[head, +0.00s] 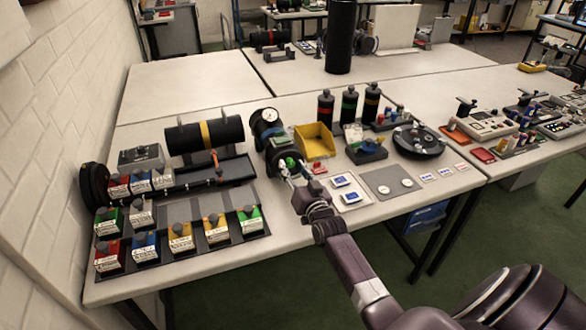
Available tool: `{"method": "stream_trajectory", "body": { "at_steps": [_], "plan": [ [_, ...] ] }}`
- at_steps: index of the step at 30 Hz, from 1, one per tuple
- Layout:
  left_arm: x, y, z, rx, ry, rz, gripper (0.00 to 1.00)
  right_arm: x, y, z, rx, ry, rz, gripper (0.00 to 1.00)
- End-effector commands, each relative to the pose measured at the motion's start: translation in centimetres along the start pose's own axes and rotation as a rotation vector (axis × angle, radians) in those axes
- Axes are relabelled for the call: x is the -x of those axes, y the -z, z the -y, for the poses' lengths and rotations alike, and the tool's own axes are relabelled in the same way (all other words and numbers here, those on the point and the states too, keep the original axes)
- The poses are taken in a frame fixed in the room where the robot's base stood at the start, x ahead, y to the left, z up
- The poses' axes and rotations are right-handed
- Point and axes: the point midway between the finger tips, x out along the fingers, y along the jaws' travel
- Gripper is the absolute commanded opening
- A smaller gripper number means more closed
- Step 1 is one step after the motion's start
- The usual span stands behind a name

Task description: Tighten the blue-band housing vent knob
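A dark cylindrical housing (262,128) with a round white gauge on top lies on the table near the middle. A bluish band (271,133) seems to run around it, though it is small in the picture. A green round part (291,162), which may be the vent knob, shows at the housing's near end. My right gripper (291,172) is right at this end, with its fingers by the green part. The view is too small to tell whether the fingers touch or grip it. My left gripper is not in view.
A yellow bin (314,141) stands just right of the housing. A yellow-band black cylinder (204,135) lies in a cradle to the left. Several labelled colored boxes fill the front left. Three dark bottles (349,105) stand behind. A grey plate (391,183) lies right.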

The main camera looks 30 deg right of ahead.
Motion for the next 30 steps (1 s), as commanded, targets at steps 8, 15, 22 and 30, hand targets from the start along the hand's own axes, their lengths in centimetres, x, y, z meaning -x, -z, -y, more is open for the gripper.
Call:
{"method": "stream_trajectory", "body": {
  "at_steps": [8,15,22,30],
  "plan": [
    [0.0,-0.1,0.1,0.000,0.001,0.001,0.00,1.2,0.0,0.0,0.001,0.000,0.000,0.36],
    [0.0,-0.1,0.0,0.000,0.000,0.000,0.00,5.8,-0.1,0.0,0.000,0.000,0.001,0.36],
    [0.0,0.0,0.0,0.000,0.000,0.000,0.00,9.9,-0.1,0.0,0.000,-0.001,0.001,0.36],
    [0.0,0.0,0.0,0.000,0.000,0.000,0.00,11.9,0.0,0.0,0.000,0.000,-0.001,0.36]
  ]
}}
